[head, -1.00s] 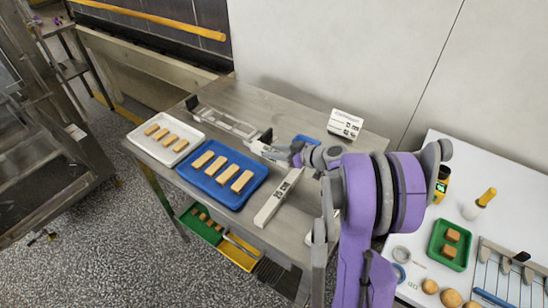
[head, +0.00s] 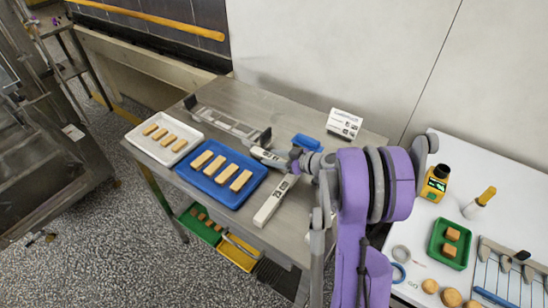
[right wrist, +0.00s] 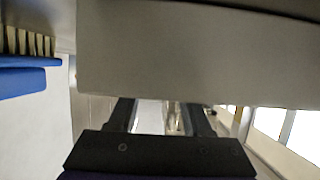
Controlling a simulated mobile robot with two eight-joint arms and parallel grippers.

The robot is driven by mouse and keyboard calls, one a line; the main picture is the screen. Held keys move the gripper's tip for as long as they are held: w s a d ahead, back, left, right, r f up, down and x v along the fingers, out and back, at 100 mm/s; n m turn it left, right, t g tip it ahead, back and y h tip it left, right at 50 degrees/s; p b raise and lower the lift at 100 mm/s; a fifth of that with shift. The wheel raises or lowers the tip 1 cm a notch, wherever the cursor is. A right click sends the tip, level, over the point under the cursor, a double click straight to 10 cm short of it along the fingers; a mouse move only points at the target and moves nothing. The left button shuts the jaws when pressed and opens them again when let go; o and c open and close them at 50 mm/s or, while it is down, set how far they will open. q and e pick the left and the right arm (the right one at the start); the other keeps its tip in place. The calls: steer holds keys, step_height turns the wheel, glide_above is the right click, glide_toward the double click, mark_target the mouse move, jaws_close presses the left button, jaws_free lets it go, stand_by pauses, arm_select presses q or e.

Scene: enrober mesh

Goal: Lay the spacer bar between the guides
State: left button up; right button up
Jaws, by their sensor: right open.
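The spacer bar (head: 272,203) is a long pale bar with dark lettering, lying on the steel table right of the blue tray; my wrist covers its far end. The guides are two dark upright pieces, one at the left (head: 190,102) and one at the right (head: 264,136), with a pale flat frame between them. My right gripper (head: 264,156) is open, low over the table by the bar's far end and in front of the right guide. In the right wrist view its two dark fingers (right wrist: 163,116) are apart beneath a large pale block I cannot identify. My left gripper is out of view.
A blue tray (head: 236,202) and a white tray (head: 134,139) hold bars on the table's left side. A blue item (head: 307,142) and a printed sign (head: 344,123) stand behind my wrist. A white side table (head: 420,215) is at the right.

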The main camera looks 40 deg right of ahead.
mark_target(271, 156)
steer(key=b+v, duration=0.1)
steer(key=v, duration=0.9)
steer(key=shift+s+d+r, duration=0.1)
steer(key=shift+s+r, duration=0.05)
steer(key=shift+s, duration=0.15)
steer(key=shift+o, duration=0.3)
steer(key=shift+s+d+r, duration=0.1)
steer(key=shift+s+r, duration=0.05)
steer(key=shift+s, duration=0.15)
steer(key=shift+r, duration=0.2)
steer(key=w+g, duration=0.1)
steer(key=w+r+g+p, duration=0.1)
steer(key=w, duration=0.1)
steer(key=w+a+g+h+p, duration=0.1)
steer(key=shift+w+r+g, duration=0.4)
steer(key=x, duration=0.4)
steer(key=shift+f, duration=0.35)
steer(key=x, duration=0.6)
steer(key=shift+f+p, duration=0.1)
steer(key=shift+p, duration=0.25)
steer(key=shift+c, duration=0.8)
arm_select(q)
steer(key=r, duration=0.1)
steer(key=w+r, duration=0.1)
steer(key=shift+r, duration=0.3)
arm_select(e)
jaws_close()
